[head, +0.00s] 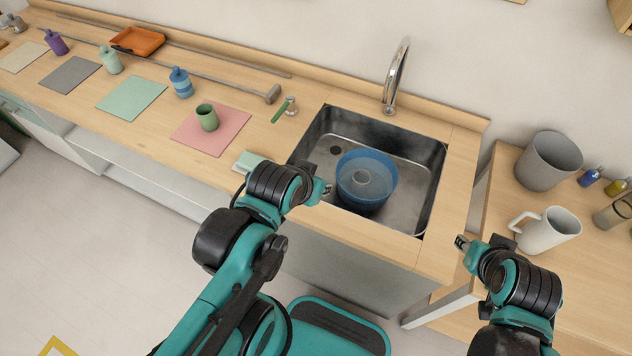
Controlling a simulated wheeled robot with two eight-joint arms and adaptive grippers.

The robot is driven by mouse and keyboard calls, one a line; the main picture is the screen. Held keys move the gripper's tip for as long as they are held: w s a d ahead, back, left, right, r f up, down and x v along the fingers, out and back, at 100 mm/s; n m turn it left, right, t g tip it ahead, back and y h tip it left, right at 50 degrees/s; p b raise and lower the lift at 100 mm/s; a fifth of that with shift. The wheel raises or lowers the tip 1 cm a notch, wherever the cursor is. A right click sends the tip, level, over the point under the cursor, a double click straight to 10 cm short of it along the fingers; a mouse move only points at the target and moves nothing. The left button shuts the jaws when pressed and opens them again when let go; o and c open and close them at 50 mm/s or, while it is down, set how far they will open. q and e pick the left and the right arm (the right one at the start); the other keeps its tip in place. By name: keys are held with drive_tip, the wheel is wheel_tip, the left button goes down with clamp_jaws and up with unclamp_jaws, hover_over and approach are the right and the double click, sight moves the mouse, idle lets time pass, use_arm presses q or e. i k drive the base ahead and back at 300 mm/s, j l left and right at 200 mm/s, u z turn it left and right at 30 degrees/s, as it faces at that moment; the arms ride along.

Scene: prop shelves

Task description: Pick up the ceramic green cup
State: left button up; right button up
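The green cup (207,117) stands upright on the pink mat (219,140) on the wooden counter, left of the sink. My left gripper (325,190) is over the front edge of the sink, to the right of and nearer than the cup, apart from it. My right gripper (461,242) is farther right, by the counter's right front corner, away from the cup. Both grippers look small and partly hidden by their wrists, so I cannot tell how far their fingers are apart. Nothing visible is held in either.
A blue bowl (366,193) sits in the metal sink (408,207) below the faucet (396,76). A white mug (548,230) stands on the right table.

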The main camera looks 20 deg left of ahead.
sight(207, 113)
drive_tip(key=j+u, duration=0.1)
drive_tip(key=u, duration=0.3)
drive_tip(key=k+j+u, duration=0.1)
drive_tip(key=u, duration=0.25)
drive_tip(key=j+u, duration=0.1)
drive_tip(key=u, duration=0.3)
drive_tip(key=j+u, duration=0.1)
drive_tip(key=u, duration=0.25)
drive_tip(key=i+j+z, duration=0.1)
drive_tip(key=z, duration=0.3)
drive_tip(key=i+j+z, duration=0.1)
drive_tip(key=z, duration=0.3)
drive_tip(key=j+z, duration=0.25)
drive_tip(key=z, duration=0.15)
drive_tip(key=j+z, duration=0.25)
drive_tip(key=z, duration=0.15)
drive_tip(key=j+z, duration=0.2)
drive_tip(key=j, duration=0.8)
drive_tip(key=j+z, duration=0.25)
drive_tip(key=j, duration=0.75)
drive_tip(key=k, duration=0.05)
